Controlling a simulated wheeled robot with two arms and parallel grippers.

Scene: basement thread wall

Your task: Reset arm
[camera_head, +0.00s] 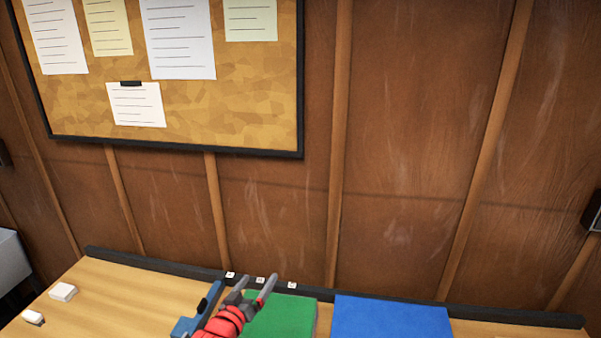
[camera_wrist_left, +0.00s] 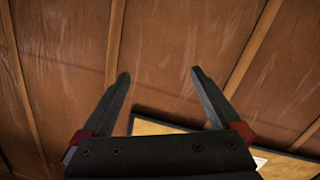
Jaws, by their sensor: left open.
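My left gripper (camera_head: 256,285) is at the bottom of the head view, its red and grey wrist reaching up from the lower edge. It is over or in front of the green panel (camera_head: 283,316) near the back of the table; I cannot tell whether it touches. In the left wrist view its two dark fingers (camera_wrist_left: 158,88) are spread apart with nothing between them. That view faces the brown wood wall (camera_wrist_left: 160,45), with part of the framed board (camera_wrist_left: 160,127) behind the gripper. My right gripper does not show in either view.
A wooden table (camera_head: 130,300) runs along the wall, with a dark strip (camera_head: 150,262) at its back edge. A blue panel (camera_head: 392,318) lies right of the green one. Small white blocks (camera_head: 63,291) sit at the left. A cork board (camera_head: 200,105) with papers hangs above.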

